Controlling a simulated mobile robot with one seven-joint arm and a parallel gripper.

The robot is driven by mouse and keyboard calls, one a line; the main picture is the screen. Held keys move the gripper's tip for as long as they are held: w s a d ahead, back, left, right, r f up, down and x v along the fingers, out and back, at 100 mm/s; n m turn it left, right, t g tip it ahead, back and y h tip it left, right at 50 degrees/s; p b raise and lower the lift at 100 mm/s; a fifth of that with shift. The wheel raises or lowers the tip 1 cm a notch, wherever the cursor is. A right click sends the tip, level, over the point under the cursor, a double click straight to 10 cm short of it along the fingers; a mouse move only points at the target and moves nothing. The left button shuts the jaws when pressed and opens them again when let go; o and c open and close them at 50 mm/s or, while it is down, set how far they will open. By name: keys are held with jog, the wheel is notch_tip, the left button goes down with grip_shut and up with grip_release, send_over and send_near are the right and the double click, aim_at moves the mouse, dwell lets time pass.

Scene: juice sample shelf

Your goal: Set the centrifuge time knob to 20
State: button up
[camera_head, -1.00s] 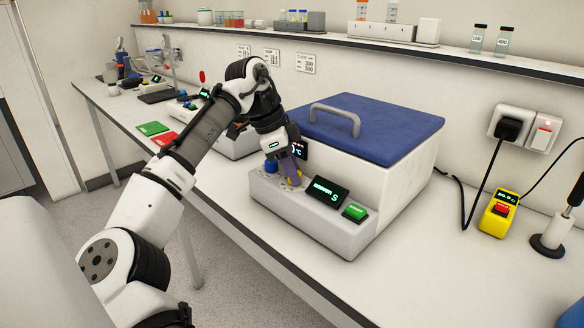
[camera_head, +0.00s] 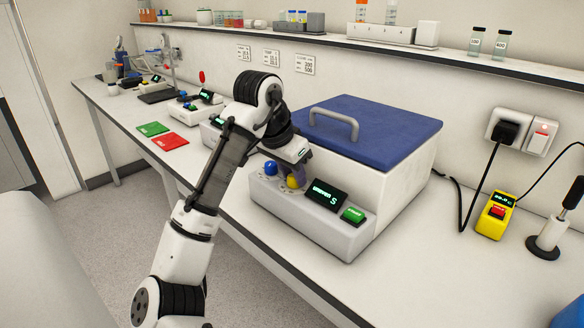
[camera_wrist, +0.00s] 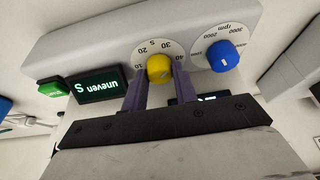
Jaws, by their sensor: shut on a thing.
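The centrifuge (camera_head: 385,195) is a white box with a blue lid (camera_head: 375,130) and a sloped front panel. The yellow knob (camera_head: 292,182) sits on that panel, right of a blue knob (camera_head: 271,168). My gripper (camera_head: 290,172) is at the yellow knob. In the wrist view, the purple fingers of my gripper (camera_wrist: 159,76) are shut on the yellow knob (camera_wrist: 159,67), one on each side. Its dial (camera_wrist: 151,46) shows 10, 20, 30, 40 and S. I cannot tell which number the knob points to. The blue knob (camera_wrist: 224,56) has an rpm dial.
A display (camera_wrist: 97,85) reading "uneven S" and a green button (camera_head: 354,215) sit beside the knobs. A yellow device (camera_head: 497,213) stands at the right. Green (camera_head: 152,128) and red (camera_head: 170,141) pads lie on the left bench. The bench front edge is clear.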

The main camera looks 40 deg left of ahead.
jog(key=n+p, duration=0.1)
jog(key=n+y+p, duration=0.1)
jog(key=n+p, duration=0.1)
jog(key=n+y+p, duration=0.1)
jog(key=n+p, duration=0.1)
jog(key=shift+d+r+g, duration=0.15)
jog(key=shift+r+g, duration=0.1)
jog(key=shift+g, duration=0.05)
jog(key=n+p, duration=0.2)
jog(key=shift+d+f+n+y+p, duration=0.1)
jog(key=shift+f+n+y+p, duration=0.05)
jog(key=shift+n+y+p, duration=0.2)
jog(key=shift+f+n+p, duration=0.1)
jog(key=shift+n+p, duration=0.15)
jog(key=shift+p, duration=0.1)
jog(key=shift+f+g+y, duration=0.1)
jog(key=shift+g+y, duration=0.15)
jog(key=shift+g, duration=0.05)
jog(key=o, duration=1)
jog(key=shift+c, duration=0.2)
jog(key=v, duration=1.4)
